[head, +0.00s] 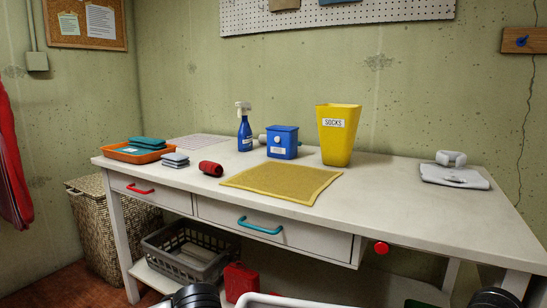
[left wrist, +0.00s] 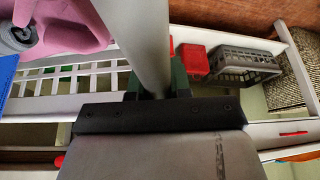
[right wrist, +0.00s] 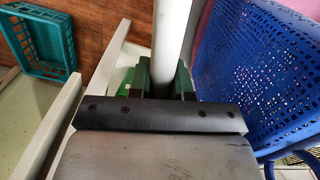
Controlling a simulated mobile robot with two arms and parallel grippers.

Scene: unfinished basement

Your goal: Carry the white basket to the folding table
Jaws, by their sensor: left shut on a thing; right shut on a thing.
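The white basket shows in the head view only as a pale rim (head: 290,300) at the bottom edge. My left gripper (left wrist: 158,88) is shut around a white bar of the basket (left wrist: 143,35), with a white slatted wall at the left of that view. My right gripper (right wrist: 168,82) is shut around a white bar of the basket (right wrist: 172,35). A long white table with drawers (head: 400,205) stands in front of me; I cannot tell whether any folding table is in view.
A grey crate (head: 190,250) sits below. A blue perforated container (right wrist: 260,80) and teal crate (right wrist: 40,40) show in the right wrist view.

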